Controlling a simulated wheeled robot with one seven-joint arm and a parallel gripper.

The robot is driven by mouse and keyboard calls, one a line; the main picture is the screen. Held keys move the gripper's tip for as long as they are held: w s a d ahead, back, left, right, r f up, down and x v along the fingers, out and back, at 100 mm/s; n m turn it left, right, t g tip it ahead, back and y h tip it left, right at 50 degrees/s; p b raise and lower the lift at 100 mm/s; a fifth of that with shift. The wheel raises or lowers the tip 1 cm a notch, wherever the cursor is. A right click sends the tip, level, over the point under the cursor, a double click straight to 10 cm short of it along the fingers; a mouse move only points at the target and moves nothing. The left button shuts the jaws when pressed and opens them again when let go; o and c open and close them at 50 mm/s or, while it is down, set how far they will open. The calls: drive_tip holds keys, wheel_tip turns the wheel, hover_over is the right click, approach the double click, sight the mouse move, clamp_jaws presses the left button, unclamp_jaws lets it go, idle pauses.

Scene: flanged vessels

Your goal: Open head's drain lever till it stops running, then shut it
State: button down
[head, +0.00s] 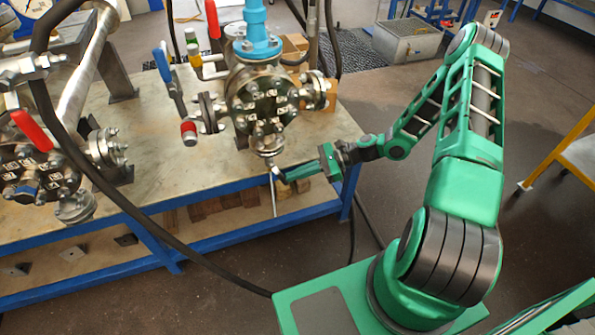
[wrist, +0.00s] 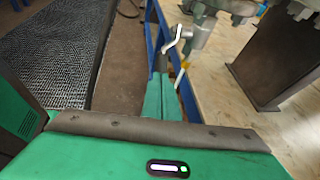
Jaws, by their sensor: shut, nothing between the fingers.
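The flanged vessel head (head: 262,98) stands on the bench, with a drain fitting (head: 268,147) at its front underside over the bench edge. A small silver cranked drain lever (wrist: 176,42) shows in the wrist view, beside the drain's outlet body (wrist: 199,35). A thin pale streak (head: 274,198) drops straight down below the drain, like running liquid; a short piece shows in the wrist view (wrist: 183,72). My gripper (head: 286,177) is shut and empty. Its dark fingertips (wrist: 160,63) are just below the lever; whether they touch it I cannot tell.
The workbench (head: 150,180) has a blue frame with blocks on its lower shelf. A red-handled vessel (head: 40,170) stands at left. A black hose (head: 130,205) crosses in front of the bench. Open floor (head: 385,190) lies right of the bench, with a floor grating (wrist: 55,50) beyond.

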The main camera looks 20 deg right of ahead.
drive_tip(key=shift+a+f+y, duration=1.1)
drive_tip(key=shift+a+y, duration=0.15)
drive_tip(key=shift+y, duration=0.25)
drive_tip(key=shift+a+f, duration=0.1)
drive_tip(key=shift+a, duration=0.05)
drive_tip(key=shift+s, duration=0.1)
drive_tip(key=f+v, duration=0.1)
drive_tip(key=v, duration=1.3)
drive_tip(key=shift+f, duration=0.4)
drive_tip(key=shift+s, duration=0.1)
